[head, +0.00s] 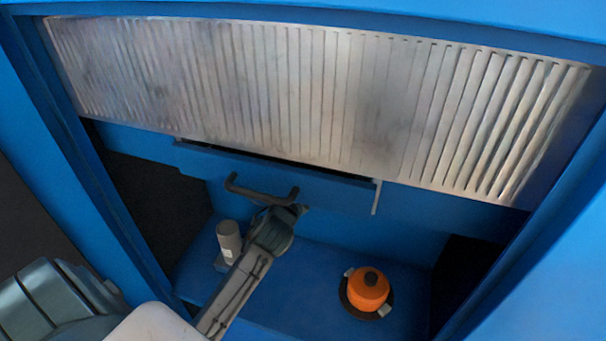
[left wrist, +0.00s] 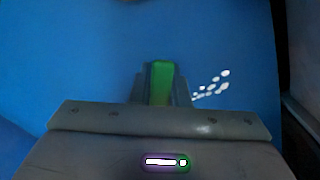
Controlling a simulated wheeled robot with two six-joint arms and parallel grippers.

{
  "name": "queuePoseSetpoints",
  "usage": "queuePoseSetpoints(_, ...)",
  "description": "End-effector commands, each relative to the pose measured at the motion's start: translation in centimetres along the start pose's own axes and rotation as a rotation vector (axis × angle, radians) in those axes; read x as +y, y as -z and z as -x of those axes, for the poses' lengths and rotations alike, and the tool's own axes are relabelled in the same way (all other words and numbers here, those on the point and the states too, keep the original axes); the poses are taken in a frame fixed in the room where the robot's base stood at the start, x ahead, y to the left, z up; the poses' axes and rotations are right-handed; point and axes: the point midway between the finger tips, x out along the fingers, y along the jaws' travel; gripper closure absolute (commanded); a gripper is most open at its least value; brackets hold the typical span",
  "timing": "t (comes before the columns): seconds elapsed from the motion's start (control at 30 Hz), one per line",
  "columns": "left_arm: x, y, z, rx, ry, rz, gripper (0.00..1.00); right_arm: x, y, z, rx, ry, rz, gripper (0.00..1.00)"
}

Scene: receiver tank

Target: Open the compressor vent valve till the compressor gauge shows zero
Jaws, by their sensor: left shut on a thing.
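In the left wrist view my left gripper (left wrist: 160,98) is shut on a narrow green piece (left wrist: 160,78), which sits between its two fingers in front of a blue surface. I cannot tell for sure whether the green piece is the vent valve's handle. In the head view a grey arm of mine reaches up from the bottom toward a dark bar handle (head: 262,195); its fingertips cannot be made out there. No gauge can be recognised in either view. My right gripper is not in view.
A ribbed metal panel (head: 320,100) spans the top of a blue frame (head: 70,130). Below it, a blue ledge (head: 325,258) holds an orange lidded pot-like object (head: 368,288) at right and a grey cylinder (head: 229,238) left of my arm. White spots (left wrist: 212,85) show beside my left fingers.

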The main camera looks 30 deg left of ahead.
Motion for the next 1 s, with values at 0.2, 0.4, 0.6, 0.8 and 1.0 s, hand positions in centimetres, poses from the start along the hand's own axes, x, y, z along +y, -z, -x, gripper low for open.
queuePoseSetpoints(0.2, -0.6, -0.5, 0.0, 0.001, -0.003, -0.068, 1.00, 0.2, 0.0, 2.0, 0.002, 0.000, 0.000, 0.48)
queuePoseSetpoints(0.4, -1.5, -0.9, 0.0, 0.002, -0.005, -0.205, 1.00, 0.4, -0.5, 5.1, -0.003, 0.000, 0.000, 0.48)
queuePoseSetpoints(0.6, -2.6, -0.7, 0.0, 0.003, -0.004, -0.386, 1.00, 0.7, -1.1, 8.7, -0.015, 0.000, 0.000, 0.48)
queuePoseSetpoints(0.8, -3.5, -0.1, 0.0, 0.002, -0.003, -0.574, 1.00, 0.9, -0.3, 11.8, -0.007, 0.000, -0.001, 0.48)
queuePoseSetpoints(1.0, -4.1, 0.7, 0.0, 0.001, -0.002, -0.737, 1.00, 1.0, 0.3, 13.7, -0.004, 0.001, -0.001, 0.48)
